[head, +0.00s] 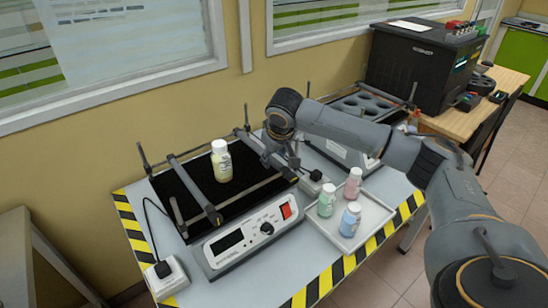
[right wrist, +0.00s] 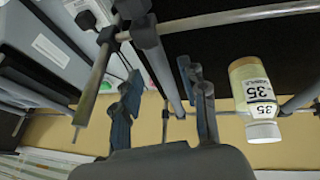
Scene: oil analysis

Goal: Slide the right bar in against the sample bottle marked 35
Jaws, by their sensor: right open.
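The sample bottle (head: 222,163), with a yellowish body and white cap, stands upright on the black shaker platform (head: 178,187); the right wrist view shows 35 on its label (right wrist: 257,90). The left bar (head: 192,186) crosses the platform on the bottle's left. The right bar (right wrist: 160,62) passes between the fingers of my right gripper (right wrist: 163,100), which is open around it. A gap shows between bar and bottle in that view. In the head view my right gripper (head: 283,155) is over the platform's right side and partly hides the right bar. My left gripper is out of view.
A tray (head: 376,217) with green (head: 326,200), pink (head: 353,182) and blue (head: 350,219) bottles stands to the right of the shaker's control panel (head: 250,235). A second device with round holes (head: 365,105) stands behind my right arm. Upright rods rise at the platform's back.

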